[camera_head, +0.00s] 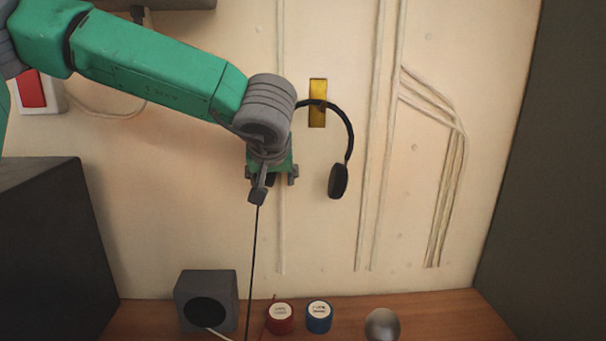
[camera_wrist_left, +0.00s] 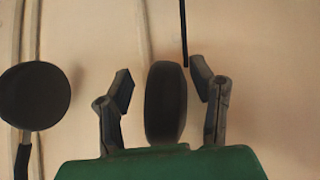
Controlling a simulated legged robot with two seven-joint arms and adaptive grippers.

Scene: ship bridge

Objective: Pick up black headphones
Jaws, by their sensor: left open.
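The black headphones (camera_head: 349,133) hang by their band from a gold bracket (camera_head: 318,119) on the wall. The right earcup (camera_head: 338,181) is in plain sight; the other is mostly hidden behind my left gripper in the head view. My left gripper (camera_head: 270,175) is at that left side of the headphones. In the left wrist view, one earcup (camera_wrist_left: 165,103) stands between the open fingers of my left gripper (camera_wrist_left: 162,82), with gaps on both sides. The other earcup (camera_wrist_left: 35,96) is at the far left there. My right gripper is not in view.
A thin black cable (camera_head: 252,260) hangs down below my left gripper. Wall pipes (camera_head: 372,150) run to the right of the headphones. A dark speaker box (camera_head: 207,299), red tape roll (camera_head: 279,319), blue tape roll (camera_head: 318,318) and grey ball (camera_head: 382,325) sit on the wooden desk (camera_head: 450,315).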

